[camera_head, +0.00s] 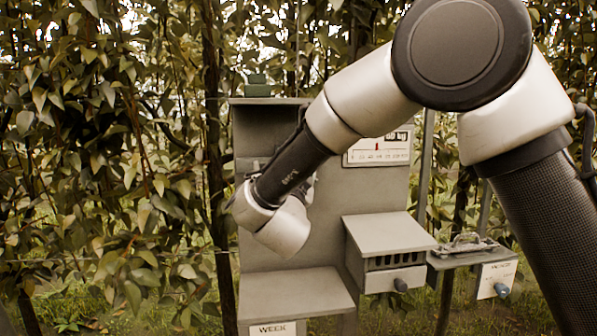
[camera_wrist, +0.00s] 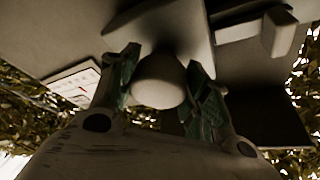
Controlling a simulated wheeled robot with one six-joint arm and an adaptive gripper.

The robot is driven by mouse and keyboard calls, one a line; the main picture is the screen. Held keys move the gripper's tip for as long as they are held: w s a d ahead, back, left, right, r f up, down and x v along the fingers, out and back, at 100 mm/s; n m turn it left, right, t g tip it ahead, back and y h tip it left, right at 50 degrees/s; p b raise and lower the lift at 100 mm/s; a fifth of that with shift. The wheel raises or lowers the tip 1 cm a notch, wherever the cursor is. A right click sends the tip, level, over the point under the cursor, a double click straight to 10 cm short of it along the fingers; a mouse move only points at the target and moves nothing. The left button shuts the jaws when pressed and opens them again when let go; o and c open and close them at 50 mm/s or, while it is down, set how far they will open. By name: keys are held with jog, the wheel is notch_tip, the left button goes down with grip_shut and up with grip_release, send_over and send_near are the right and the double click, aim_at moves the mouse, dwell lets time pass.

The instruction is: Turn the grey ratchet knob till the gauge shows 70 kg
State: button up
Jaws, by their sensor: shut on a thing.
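The grey ratchet knob (camera_wrist: 158,82) shows in the wrist view as a pale rounded end between the two fingers. My gripper (camera_wrist: 163,70) is shut on it, with a green-padded finger on each side. In the head view my arm hides the knob and the fingers. The gauge (camera_head: 363,157) is a white plate on the upper right of the grey station board, with a red pointer near the middle of its scale. Its figures are too small to read. It also shows tilted at the left in the wrist view (camera_wrist: 88,82).
The grey station board (camera_head: 330,225) stands before leafy trees. Below the gauge, a slotted box (camera_head: 390,235) with a dark knob juts out. A ledge marked WEEK (camera_head: 295,290) is lower left.

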jog(key=m+g, duration=0.1)
jog(key=m, duration=0.2)
jog(key=m+g+h, duration=0.1)
jog(key=m, duration=0.2)
jog(key=shift+h, duration=0.3)
jog(key=shift+m, duration=0.4)
jog(key=o, duration=1)
jog(key=s, duration=0.4)
jog(key=s+a, duration=0.1)
jog(key=s, duration=0.3)
jog(key=s+f, duration=0.1)
jog(key=s, duration=0.3)
jog(key=shift+a+f, duration=0.1)
jog(key=shift+a, duration=0.15)
